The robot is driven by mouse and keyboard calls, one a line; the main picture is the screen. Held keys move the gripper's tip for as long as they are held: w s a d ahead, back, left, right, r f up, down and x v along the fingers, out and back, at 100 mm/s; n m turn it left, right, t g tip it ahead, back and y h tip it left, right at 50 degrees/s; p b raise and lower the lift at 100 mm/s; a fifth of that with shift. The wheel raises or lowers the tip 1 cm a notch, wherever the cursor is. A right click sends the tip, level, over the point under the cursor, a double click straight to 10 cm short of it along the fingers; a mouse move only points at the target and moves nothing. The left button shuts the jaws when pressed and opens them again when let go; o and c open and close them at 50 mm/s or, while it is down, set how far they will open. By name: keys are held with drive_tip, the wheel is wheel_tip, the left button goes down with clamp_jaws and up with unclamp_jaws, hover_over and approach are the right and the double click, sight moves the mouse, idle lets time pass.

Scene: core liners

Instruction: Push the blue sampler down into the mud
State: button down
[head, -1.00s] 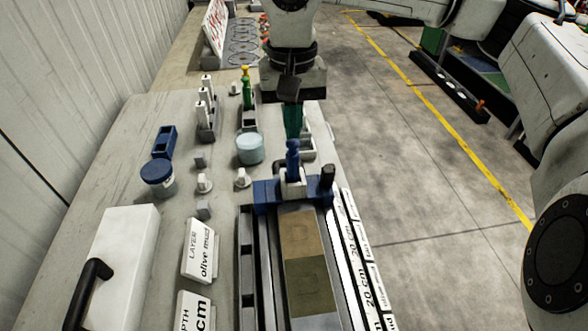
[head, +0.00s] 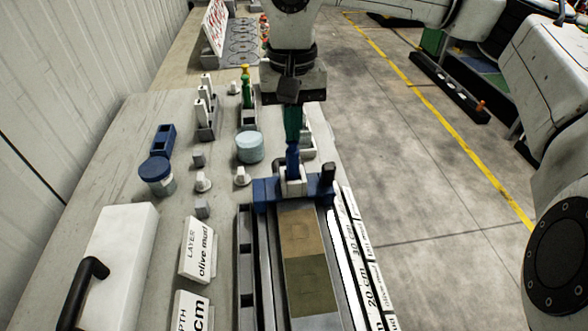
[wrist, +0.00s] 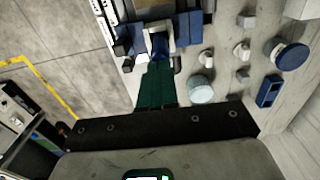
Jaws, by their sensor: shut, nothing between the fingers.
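The blue sampler (head: 293,160) stands in a white holder (head: 293,187) on the blue bracket (head: 264,194) across the far end of the core tray. My gripper (head: 292,140) has green fingers, shut and empty, with the tips right at the sampler's far side. In the wrist view the fingertips (wrist: 158,66) lie at the blue sampler (wrist: 158,44); I cannot tell whether they touch. The mud core lies in the tray, with a brown section (head: 300,232) nearest the bracket and a darker olive section (head: 310,288) nearer me. The sampler's lower end is hidden.
A dark upright block (head: 328,175) stands right of the holder. A pale blue-lidded jar (head: 250,147), a dark-blue-lidded jar (head: 157,175) and small grey pieces stand left. A white box (head: 120,255) with a black handle and label cards fill the near left. Open floor lies right.

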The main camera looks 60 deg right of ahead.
drive_tip(key=shift+f+b, duration=0.8)
drive_tip(key=shift+b, duration=0.15)
idle(1.0)
drive_tip(key=shift+r, duration=0.15)
drive_tip(key=shift+r+p, duration=1.7)
drive_tip(key=shift+r, duration=1.7)
